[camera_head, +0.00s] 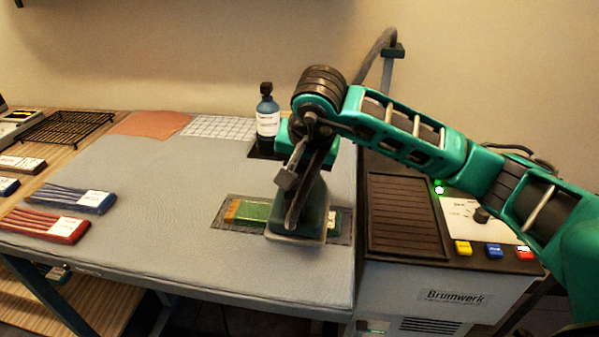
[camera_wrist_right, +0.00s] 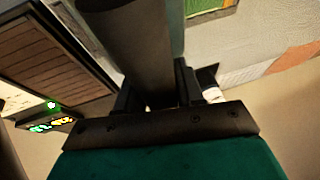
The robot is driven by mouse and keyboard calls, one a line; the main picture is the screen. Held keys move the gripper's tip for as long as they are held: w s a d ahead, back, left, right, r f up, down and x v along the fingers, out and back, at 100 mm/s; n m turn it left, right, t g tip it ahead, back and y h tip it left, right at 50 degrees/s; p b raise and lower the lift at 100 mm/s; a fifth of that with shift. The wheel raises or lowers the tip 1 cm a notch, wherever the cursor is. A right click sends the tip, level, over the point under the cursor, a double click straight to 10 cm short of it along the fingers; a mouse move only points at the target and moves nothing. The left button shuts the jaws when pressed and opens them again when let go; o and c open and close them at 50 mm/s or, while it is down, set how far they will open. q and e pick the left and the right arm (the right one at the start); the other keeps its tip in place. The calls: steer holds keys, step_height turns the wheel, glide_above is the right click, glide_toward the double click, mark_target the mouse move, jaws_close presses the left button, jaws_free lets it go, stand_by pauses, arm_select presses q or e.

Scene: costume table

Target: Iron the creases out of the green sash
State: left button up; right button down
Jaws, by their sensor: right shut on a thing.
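The green sash (camera_head: 257,212) lies flat within a marked rectangle on the grey board, with a brown-orange strip at its left end. The iron (camera_head: 312,208) stands over the sash's middle and right part and hides much of it. I cannot tell whether its sole touches the cloth. My right gripper (camera_head: 297,172) is above the iron, shut on its handle. The right wrist view shows the dark handle (camera_wrist_right: 145,45) between my fingers (camera_wrist_right: 155,90), and a bit of the green sash (camera_wrist_right: 207,5) at the top. My left gripper is not in view.
A blue bottle (camera_head: 267,122) stands behind the iron. Folded blue (camera_head: 72,198) and red (camera_head: 45,225) sashes lie at the left. The ironing station (camera_head: 425,295) with a dark ribbed plate (camera_head: 403,215) and coloured buttons is at the right. The board's middle (camera_head: 150,210) is clear.

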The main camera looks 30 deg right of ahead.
steer(key=shift+r+p, duration=0.8)
steer(key=shift+r, duration=0.85)
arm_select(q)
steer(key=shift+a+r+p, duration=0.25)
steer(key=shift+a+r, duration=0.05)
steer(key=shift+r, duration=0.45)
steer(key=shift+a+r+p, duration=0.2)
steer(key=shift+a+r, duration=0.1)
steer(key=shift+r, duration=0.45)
arm_select(e)
steer(key=shift+r, duration=1.15)
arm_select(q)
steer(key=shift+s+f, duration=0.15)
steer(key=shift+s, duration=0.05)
